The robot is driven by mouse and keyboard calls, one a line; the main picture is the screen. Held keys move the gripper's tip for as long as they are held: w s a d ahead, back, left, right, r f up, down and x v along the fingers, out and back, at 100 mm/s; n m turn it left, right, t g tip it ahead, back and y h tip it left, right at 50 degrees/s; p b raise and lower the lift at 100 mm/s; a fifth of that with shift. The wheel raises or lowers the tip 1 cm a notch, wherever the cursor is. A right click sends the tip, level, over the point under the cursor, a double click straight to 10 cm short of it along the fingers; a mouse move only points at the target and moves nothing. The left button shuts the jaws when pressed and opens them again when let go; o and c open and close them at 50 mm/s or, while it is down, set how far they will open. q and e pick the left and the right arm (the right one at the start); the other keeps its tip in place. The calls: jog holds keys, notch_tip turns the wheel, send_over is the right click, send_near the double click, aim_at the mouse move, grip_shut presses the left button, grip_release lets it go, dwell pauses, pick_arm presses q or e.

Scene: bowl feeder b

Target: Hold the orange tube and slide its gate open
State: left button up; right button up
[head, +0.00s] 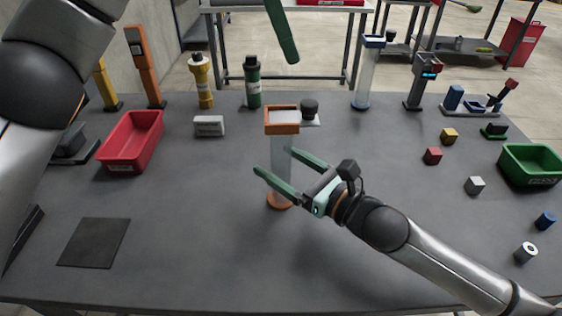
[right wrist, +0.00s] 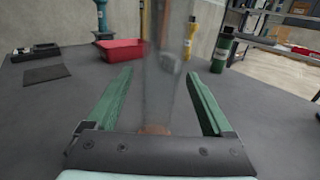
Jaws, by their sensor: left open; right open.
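The orange tube (head: 281,152) stands upright mid-table, a clear pipe with an orange collar (head: 282,128) on top and a round orange base. Its gate (head: 309,121) is a pale plate at the collar's right side with a black knob (head: 310,106). My right gripper (head: 277,162) is open, one finger on each side of the clear pipe. In the right wrist view the see-through pipe (right wrist: 168,90) rises between the spread fingers; contact is not visible. My left gripper (head: 284,32) is high above the far table edge, only green finger parts showing, apart from the knob.
A red bin (head: 133,142) and a white labelled block (head: 209,126) lie left of the tube. Yellow (head: 203,85) and green (head: 253,85) bottles stand behind. A blue-topped clear tube (head: 365,75), small cubes and a green bin (head: 533,165) are right. The front middle is clear.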

jog(key=shift+w+a, duration=0.1)
grip_shut()
dwell(1.4)
